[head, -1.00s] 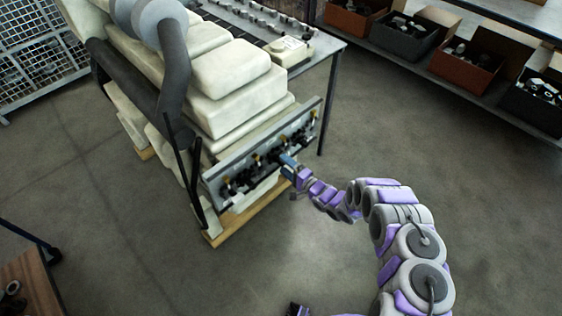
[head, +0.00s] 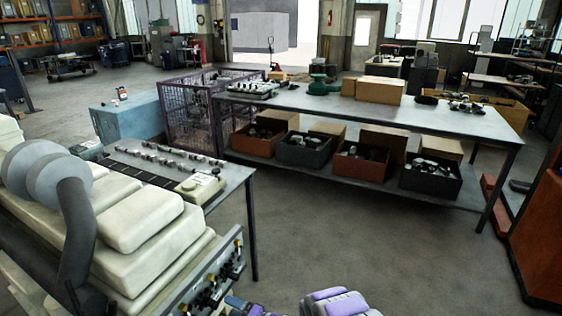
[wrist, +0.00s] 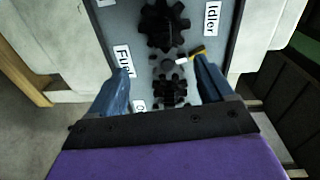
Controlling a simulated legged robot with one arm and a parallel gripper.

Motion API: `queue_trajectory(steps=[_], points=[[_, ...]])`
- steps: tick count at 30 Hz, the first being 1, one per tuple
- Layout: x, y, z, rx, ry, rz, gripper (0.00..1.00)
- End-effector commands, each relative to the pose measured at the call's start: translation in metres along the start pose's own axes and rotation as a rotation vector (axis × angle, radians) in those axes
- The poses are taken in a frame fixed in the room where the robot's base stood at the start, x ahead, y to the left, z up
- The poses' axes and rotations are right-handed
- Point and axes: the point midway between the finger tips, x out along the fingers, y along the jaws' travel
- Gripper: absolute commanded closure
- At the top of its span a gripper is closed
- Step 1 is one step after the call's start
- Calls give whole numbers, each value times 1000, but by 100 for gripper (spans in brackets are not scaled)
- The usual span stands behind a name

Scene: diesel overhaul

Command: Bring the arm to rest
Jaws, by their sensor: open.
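My gripper (wrist: 165,82) is open, its two blue fingers spread apart in the wrist view. Between and beyond them is the grey gear panel (wrist: 98,15) on the engine's end, with a large black gear (wrist: 163,27) and a smaller black gear (wrist: 170,92). Labels on it read "Fuel" (wrist: 124,62) and "Idler" (wrist: 211,18). Nothing shows held in the fingers; whether they touch the panel I cannot tell. In the head view the cream engine (head: 140,215) stands at lower left, and only a bit of my purple arm shows at the bottom edge.
A narrow table (head: 228,187) with a row of parts stands behind the engine. A long workbench (head: 440,112) with open boxes (head: 366,162) on its shelf crosses the back. An orange cabinet (head: 540,235) stands at right. The floor (head: 400,250) between is clear.

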Motion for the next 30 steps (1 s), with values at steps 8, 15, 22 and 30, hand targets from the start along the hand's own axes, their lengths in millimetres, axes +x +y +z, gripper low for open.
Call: queue_trajectory(steps=[8,15,22,30], points=[[-42,-24,-101,-287,148,324,19],[-107,-63,-172,-471,264,626,19],[-184,-115,-209,-572,342,905,19],[-281,-179,-207,-589,371,1202,19]])
